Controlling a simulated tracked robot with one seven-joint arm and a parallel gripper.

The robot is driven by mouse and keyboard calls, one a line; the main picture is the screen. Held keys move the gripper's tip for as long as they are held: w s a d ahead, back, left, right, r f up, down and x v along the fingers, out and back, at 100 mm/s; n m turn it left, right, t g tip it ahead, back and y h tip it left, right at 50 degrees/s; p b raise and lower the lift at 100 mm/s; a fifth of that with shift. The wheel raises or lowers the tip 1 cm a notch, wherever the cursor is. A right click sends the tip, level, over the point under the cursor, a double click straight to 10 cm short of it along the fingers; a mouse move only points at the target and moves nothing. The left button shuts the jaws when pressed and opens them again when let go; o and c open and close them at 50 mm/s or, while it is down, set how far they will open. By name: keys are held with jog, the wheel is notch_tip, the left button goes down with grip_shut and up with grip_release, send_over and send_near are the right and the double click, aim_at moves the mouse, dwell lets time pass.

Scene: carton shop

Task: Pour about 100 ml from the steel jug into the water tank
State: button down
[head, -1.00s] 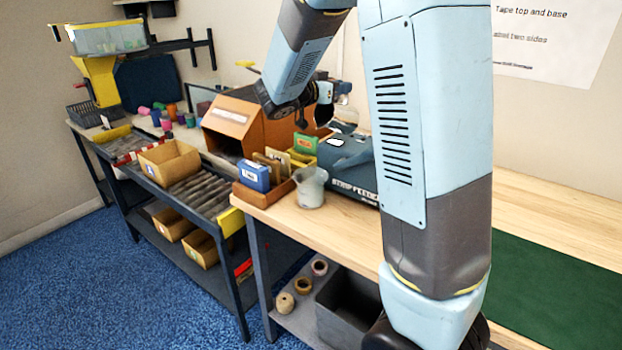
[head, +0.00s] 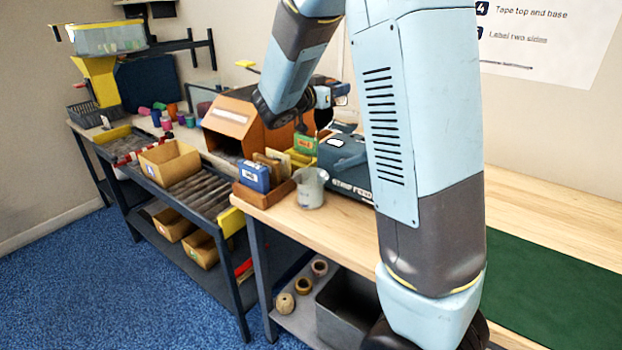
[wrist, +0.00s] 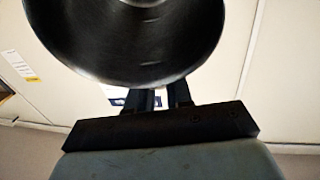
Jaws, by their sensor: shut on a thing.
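A round, shiny steel vessel, which I take to be the steel jug (wrist: 135,40), fills the upper part of the wrist view. My gripper (wrist: 160,98) is shut on it; the vessel covers the fingertips. Its opening and contents cannot be made out. In the head view my gripper (head: 326,96) is above the bench, over the back of the dark strip feeder (head: 345,165); the jug is hard to make out there. I cannot single out the water tank for sure. A grey spouted vessel (head: 311,188) stands upright on the bench in front of the feeder.
A wooden holder (head: 262,197) with a blue box (head: 254,176) and cards is left of the grey vessel. An orange-brown box-like unit (head: 235,122) stands behind. A roller table (head: 205,190) with a cardboard tray (head: 168,160) is left. A green mat (head: 555,275) lies clear at right.

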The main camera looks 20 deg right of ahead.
aim_at(350, 106)
jog(key=shift+s+a+f+t+h, duration=0.3)
jog(key=shift+s+h, duration=0.1)
jog(key=shift+h, duration=0.3)
dwell(0.6)
jog(key=shift+a+f+t+h, duration=0.2)
jog(key=shift+a+t+h, duration=0.1)
jog(key=shift+h, duration=0.1)
dwell(0.6)
jog(key=d+y, duration=0.1)
jog(key=w+d+r+g+y, duration=0.1)
jog(key=d, duration=0.1)
jog(key=w+d+y, duration=0.1)
jog(key=d, duration=0.1)
jog(key=shift+r+g+y, duration=0.3)
jog(key=shift+r+g, duration=0.1)
jog(key=shift+w+d+y, duration=0.2)
jog(key=shift+d+y, duration=0.1)
jog(key=shift+y, duration=0.2)
jog(key=shift+d+f+g+y, duration=0.15)
jog(key=shift+f+g+y, duration=0.25)
jog(key=shift+w, duration=0.1)
dwell(0.5)
